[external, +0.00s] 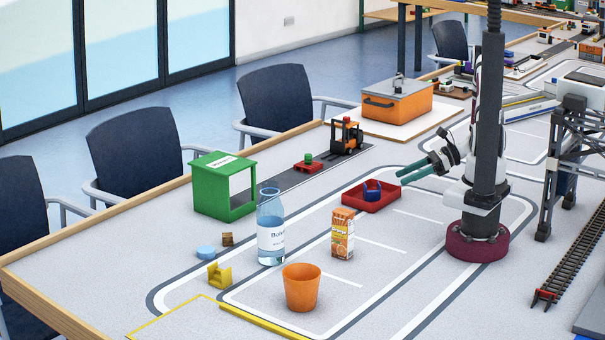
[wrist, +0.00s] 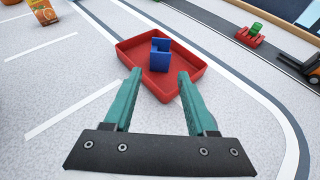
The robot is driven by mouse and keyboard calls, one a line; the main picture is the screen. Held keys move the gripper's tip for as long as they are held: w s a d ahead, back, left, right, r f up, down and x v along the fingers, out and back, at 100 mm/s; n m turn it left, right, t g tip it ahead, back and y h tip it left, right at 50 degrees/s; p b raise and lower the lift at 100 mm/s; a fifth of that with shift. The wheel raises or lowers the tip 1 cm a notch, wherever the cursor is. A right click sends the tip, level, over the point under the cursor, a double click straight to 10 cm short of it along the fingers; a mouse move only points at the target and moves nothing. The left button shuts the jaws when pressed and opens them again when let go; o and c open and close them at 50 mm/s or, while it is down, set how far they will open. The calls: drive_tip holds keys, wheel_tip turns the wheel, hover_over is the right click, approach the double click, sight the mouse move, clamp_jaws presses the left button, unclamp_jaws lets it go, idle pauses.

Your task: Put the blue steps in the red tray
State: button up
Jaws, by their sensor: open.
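The blue steps (wrist: 160,54) rest inside the red tray (wrist: 190,88) in the wrist view, toward its middle, with the tray walls around them. In the external view the blue steps (external: 372,189) also show within the red tray (external: 384,205). My gripper (wrist: 158,77) has two teal fingers spread apart with nothing between them. Its tips reach the near edge of the tray in the wrist view, short of the steps. In the external view my gripper (external: 403,176) is to the right of the steps, above the table. No contact with the steps shows.
A juice carton (external: 343,233), a water bottle (external: 271,228) and an orange cup (external: 301,288) stand left of and in front of the tray. A green box (external: 222,188) and a forklift (external: 346,137) are farther back. White-lined table surface beside the tray is clear.

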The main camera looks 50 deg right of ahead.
drive_tip(key=shift+v, duration=1.2)
drive_tip(key=s+a+r+n+g+h, duration=0.1)
drive_tip(key=s+a+r+n+g, duration=0.2)
drive_tip(key=a+r+n+g, duration=0.35)
drive_tip(key=s+a+r+n+g+h, duration=0.1)
drive_tip(key=s+a+r+n+g, duration=0.25)
drive_tip(key=a+r+n, duration=0.65)
drive_tip(key=s+a+n+h, duration=0.4)
drive_tip(key=s+n+h, duration=0.1)
drive_tip(key=s, duration=0.4)
drive_tip(key=shift+s+a+h, duration=0.3)
drive_tip(key=shift+s+a, duration=0.05)
drive_tip(key=shift+s, duration=0.05)
